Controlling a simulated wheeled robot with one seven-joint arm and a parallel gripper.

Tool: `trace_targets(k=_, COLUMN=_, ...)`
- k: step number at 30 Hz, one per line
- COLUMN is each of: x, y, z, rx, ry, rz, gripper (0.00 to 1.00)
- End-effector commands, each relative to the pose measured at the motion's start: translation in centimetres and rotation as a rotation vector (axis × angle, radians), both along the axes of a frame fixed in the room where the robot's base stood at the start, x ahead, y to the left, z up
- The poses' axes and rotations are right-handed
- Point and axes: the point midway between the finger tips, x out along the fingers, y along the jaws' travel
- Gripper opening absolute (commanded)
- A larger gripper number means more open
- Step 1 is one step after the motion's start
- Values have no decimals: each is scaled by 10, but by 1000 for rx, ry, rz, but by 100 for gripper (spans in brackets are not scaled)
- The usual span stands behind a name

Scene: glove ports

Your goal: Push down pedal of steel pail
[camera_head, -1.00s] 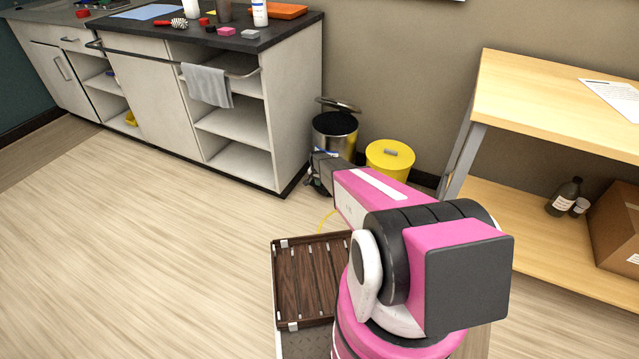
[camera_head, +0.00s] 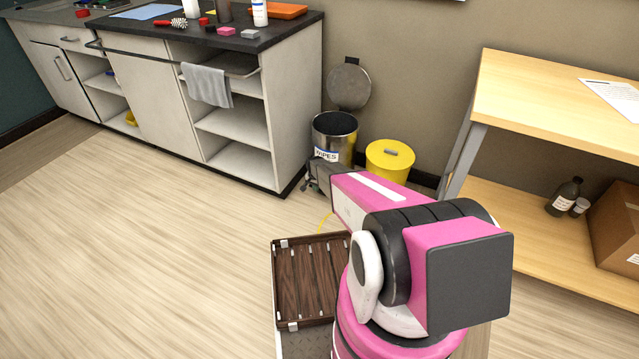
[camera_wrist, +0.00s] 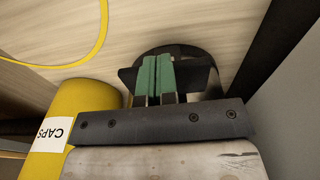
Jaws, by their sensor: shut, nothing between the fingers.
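The steel pail (camera_head: 341,139) stands by the wall, right of the cabinet, with a label reading "WIPES". Its round lid (camera_head: 348,87) is raised and tilted back against the wall, and the dark inside shows. My gripper (camera_head: 314,184) is low in front of the pail, partly hidden by my arm. In the wrist view its green fingers (camera_wrist: 156,77) are shut and empty. They lie over a dark flat piece at floor level, which looks like the pedal (camera_wrist: 195,73). I cannot see the exact contact.
A yellow bin (camera_head: 389,160) with its lid on stands right of the pail; its "CAPS" label shows in the wrist view (camera_wrist: 50,131). The white cabinet (camera_head: 231,147) is close on the left. A wooden shelf table (camera_head: 540,95) stands at right. Floor at left is clear.

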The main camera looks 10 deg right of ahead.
Motion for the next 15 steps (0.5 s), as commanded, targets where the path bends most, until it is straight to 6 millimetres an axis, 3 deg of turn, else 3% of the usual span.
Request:
trace_targets(k=8, x=-2, y=1, z=16, rx=0, ry=-1, rz=0, gripper=0)
trace_targets(k=15, x=-6, y=3, z=56, rx=0, ry=-1, rz=0, gripper=0)
